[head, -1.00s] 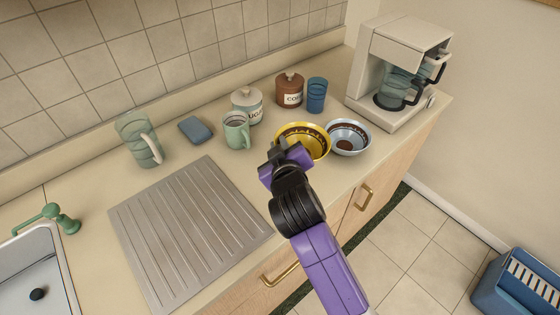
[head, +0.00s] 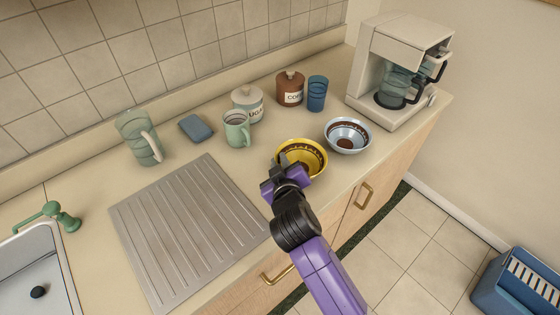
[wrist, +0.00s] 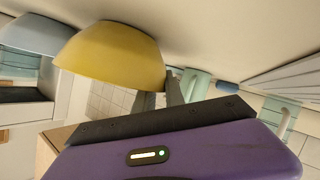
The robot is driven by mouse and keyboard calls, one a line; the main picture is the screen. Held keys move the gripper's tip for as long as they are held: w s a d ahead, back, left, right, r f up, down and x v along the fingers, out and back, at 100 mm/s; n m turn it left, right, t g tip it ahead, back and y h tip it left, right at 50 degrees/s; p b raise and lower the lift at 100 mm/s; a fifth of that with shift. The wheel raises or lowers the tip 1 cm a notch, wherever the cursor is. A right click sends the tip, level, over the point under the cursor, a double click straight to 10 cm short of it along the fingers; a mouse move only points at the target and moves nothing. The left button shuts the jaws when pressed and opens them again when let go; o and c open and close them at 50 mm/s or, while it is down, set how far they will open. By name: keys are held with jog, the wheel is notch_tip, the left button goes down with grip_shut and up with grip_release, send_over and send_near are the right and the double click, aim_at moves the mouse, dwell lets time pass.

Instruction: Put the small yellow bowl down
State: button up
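The small yellow bowl (head: 314,172), with a dark patterned band inside, is upright at the counter's front part in the head view. My gripper (head: 279,168) is at its left rim, with the fingers pinching the rim. In the wrist view the bowl (wrist: 115,55) fills the upper left, and a grey finger (wrist: 174,94) lies against its rim. The bowl's base is at or just above the counter; I cannot tell whether it touches.
A light blue bowl (head: 348,148) stands close behind right. A green mug (head: 237,130), sugar jar (head: 247,103), brown jar (head: 290,90) and blue glass (head: 317,94) stand behind. The coffee maker (head: 400,70) is at the right, the ribbed drainboard (head: 187,225) at the left.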

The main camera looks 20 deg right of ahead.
jog(key=o, duration=0.3)
jog(key=shift+o, duration=0.2)
jog(key=shift+s+r, duration=0.1)
jog(key=shift+r, duration=0.05)
jog(key=b+v, duration=0.1)
jog(key=v, duration=1.1)
jog(key=shift+b, duration=0.4)
